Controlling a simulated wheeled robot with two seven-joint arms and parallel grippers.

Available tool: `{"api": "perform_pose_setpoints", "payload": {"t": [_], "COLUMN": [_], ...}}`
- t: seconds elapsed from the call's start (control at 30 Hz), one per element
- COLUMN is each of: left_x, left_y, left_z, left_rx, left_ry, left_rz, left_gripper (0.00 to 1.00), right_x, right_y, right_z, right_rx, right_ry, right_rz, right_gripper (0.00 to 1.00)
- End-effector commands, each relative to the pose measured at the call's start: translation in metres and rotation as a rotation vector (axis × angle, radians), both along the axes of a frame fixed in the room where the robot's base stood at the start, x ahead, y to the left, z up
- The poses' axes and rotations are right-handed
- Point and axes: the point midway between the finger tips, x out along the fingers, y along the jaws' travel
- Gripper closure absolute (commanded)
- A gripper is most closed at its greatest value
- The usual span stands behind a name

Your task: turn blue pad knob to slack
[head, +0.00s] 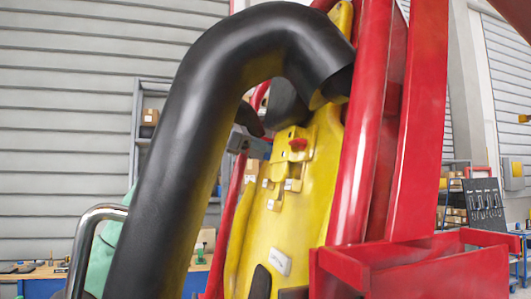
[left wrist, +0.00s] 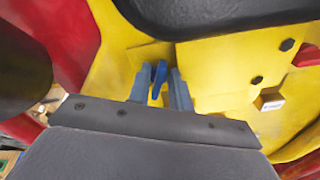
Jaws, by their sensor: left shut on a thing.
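The blue pad knob (left wrist: 158,80) stands between the two grey fingers of my left gripper (left wrist: 161,84) in the left wrist view, in front of a yellow panel. The fingers are shut on it, and only its narrow blue part shows. In the head view my left gripper (head: 262,148) reaches in from behind the black padded bar to the yellow seat back (head: 310,190). The knob is mostly hidden there. Which setting the knob points to cannot be read. My right gripper is in neither view.
A thick black padded bar (head: 180,120) arches close in front of my left arm. A red knob (head: 298,144) sits right of my gripper, with small white labels below. Red frame posts (head: 365,130) stand on the right. Shelves and workbenches are far behind.

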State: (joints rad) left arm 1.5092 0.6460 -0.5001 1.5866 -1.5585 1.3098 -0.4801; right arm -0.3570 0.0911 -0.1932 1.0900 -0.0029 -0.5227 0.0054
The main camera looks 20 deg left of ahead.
Motion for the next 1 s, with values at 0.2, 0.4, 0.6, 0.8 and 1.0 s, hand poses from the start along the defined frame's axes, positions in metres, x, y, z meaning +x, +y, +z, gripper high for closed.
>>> {"api": "perform_pose_setpoints", "payload": {"t": [0.2, 0.4, 0.6, 0.8, 1.0], "left_x": [0.000, 0.000, 0.000, -0.002, -0.012], "left_y": [0.002, 0.002, 0.002, 0.003, 0.016], "left_z": [0.002, 0.002, 0.001, 0.002, 0.009], "left_rx": [-0.013, -0.013, -0.012, -0.012, -0.012], "left_ry": [0.018, 0.016, 0.016, 0.016, 0.015], "left_rz": [0.007, 0.008, 0.007, 0.005, 0.001], "left_gripper": [1.00, 0.73, 0.70, 0.70, 0.70], "right_x": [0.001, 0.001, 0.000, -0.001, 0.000], "right_y": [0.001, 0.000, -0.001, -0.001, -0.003], "right_z": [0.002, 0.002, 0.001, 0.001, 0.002], "right_rx": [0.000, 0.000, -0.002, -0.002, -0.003], "right_ry": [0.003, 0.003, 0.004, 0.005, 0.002], "right_rz": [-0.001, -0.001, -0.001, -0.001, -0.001], "right_gripper": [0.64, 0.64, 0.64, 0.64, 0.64]}}
